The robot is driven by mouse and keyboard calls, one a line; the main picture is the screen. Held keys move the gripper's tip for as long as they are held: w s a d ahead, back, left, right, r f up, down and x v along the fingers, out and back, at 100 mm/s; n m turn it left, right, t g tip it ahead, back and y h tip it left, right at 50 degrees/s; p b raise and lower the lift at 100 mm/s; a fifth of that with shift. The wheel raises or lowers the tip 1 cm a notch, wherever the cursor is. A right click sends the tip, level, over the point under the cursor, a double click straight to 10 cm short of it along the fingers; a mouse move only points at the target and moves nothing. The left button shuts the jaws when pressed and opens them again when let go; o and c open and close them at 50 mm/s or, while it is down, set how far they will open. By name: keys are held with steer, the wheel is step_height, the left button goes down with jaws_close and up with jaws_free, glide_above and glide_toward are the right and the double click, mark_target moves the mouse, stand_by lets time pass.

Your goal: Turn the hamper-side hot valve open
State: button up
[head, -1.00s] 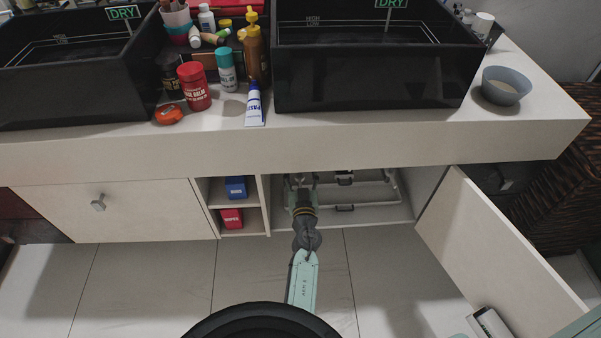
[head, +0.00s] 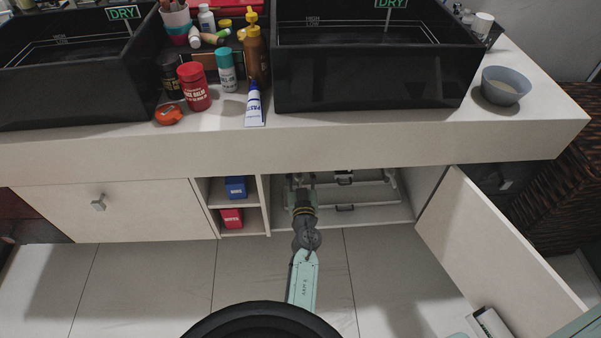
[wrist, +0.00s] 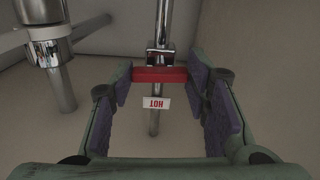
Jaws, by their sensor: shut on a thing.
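The hot valve has a red bar handle (wrist: 160,74) on a chrome pipe (wrist: 163,25), seen in the wrist view. The bar lies crosswise to the pipe. A white tag reading HOT (wrist: 156,103) hangs just below it, upside down in the picture. My gripper (wrist: 160,84) is shut on the red handle, with one finger pad at each end of the bar. In the head view my gripper (head: 301,183) is inside the open cabinet under the right-hand sink (head: 370,75). The valve is too small and covered to make out there.
The open cabinet door (head: 505,240) stands to the right of my arm, with a woven hamper (head: 570,165) beyond it. Shelves with a blue box (head: 236,187) and a red box (head: 231,218) are at left. Another chrome fitting (wrist: 45,45) is left of my fingers.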

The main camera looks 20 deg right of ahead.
steer(key=n, duration=0.4)
steer(key=shift+p, duration=0.3)
steer(key=n, duration=0.9)
steer(key=shift+r+n, duration=0.1)
steer(key=shift+n, duration=1.8)
steer(key=o, duration=1.2)
steer(key=shift+c, duration=0.2)
